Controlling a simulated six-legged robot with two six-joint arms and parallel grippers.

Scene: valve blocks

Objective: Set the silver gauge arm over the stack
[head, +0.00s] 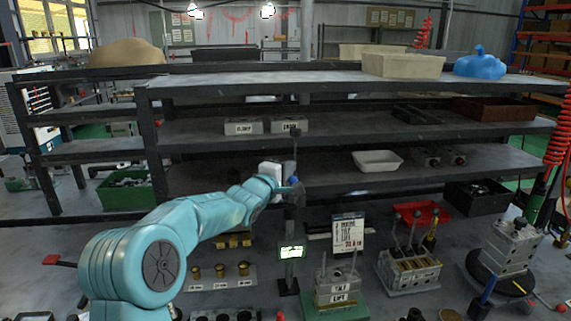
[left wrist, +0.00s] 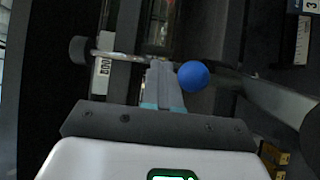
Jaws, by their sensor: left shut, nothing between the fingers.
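The gauge stand (head: 290,225) is a dark upright post with a lit green display (head: 292,252) on a small foot. A blue ball (head: 294,180) shows near my left gripper (head: 290,190). In the left wrist view a silver rod (left wrist: 115,55) with a dark round end runs behind my left fingertips (left wrist: 163,75), and the blue ball (left wrist: 193,75) is right beside them. The fingers are shut and empty; I cannot tell whether they touch the rod or ball. The stack (head: 338,285) of labelled metal blocks stands on a green base, right of the post. My right gripper is out of view.
A valve block with levers (head: 408,268) and another on a dark round turntable (head: 505,250) stand to the right. A printed sign (head: 348,233) is behind the stack. Brass pieces (head: 220,270) sit left of the post. Shelves (head: 330,180) rise behind.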

